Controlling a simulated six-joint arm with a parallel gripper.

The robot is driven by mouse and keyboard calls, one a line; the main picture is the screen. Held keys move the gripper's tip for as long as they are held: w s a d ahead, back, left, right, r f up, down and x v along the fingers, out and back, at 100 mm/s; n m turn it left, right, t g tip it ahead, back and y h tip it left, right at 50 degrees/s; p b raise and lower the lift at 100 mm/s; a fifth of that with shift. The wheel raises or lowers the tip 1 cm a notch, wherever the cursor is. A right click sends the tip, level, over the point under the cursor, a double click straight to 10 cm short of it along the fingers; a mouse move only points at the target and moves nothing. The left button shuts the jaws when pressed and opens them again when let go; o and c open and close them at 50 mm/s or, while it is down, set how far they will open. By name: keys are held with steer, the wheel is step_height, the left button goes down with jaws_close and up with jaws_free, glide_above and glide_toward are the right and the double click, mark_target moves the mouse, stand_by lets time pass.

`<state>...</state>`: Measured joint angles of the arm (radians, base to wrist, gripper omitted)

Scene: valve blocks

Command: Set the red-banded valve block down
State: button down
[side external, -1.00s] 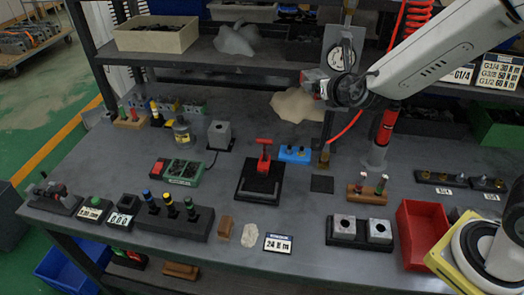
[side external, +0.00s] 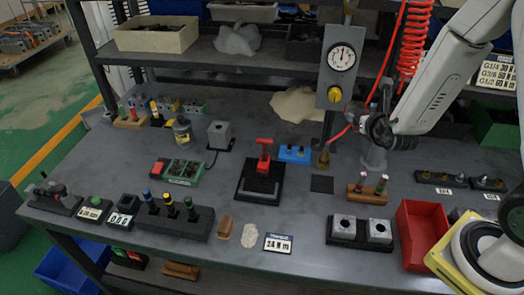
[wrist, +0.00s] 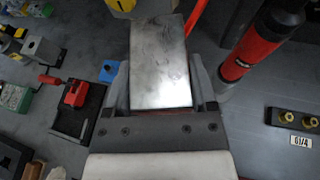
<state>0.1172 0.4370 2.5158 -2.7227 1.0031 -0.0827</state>
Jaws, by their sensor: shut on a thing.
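My gripper (wrist: 160,78) is shut on a grey metal block (wrist: 160,45) in the wrist view, one finger on each side. A thin reddish strip shows at the block's near edge; the rest of any band is hidden. In the side view my gripper (side external: 368,126) is above the back right of the bench, beside the red hose. The held block is too small and covered there to make out clearly. The block appears clear of the bench top.
A black fixture with a red clamp (side external: 263,168) stands mid-bench, with a dark square pad (side external: 322,184) to its right. Two grey blocks sit in a black holder (side external: 346,242) in front. A red bin (side external: 424,236) is right. A gauge panel (side external: 340,66) stands behind.

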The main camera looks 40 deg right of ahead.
steer(key=s+d+f+m+g+h, duration=0.4)
steer(key=s+d+f+m+g, duration=0.15)
steer(key=s+d, duration=0.4)
steer(key=s+d+f+m+g+h, duration=0.3)
steer(key=s+d+f+m+g, duration=0.25)
steer(key=s+d, duration=0.4)
steer(key=s+d+m+g+y, duration=0.2)
steer(key=s+d+m+g, duration=0.2)
steer(key=s, duration=0.4)
steer(key=s+d+m+g+y, duration=0.1)
steer(key=s+d+m+g, duration=0.2)
steer(key=s+m+g, duration=0.3)
steer(key=s, duration=0.2)
steer(key=shift+s+d+r+y, duration=0.35)
steer(key=shift+s+d+y, duration=0.05)
steer(key=shift+f, duration=0.1)
steer(key=shift+f, duration=2.8)
steer(key=shift+f, duration=0.15)
steer(key=shift+f, duration=1.95)
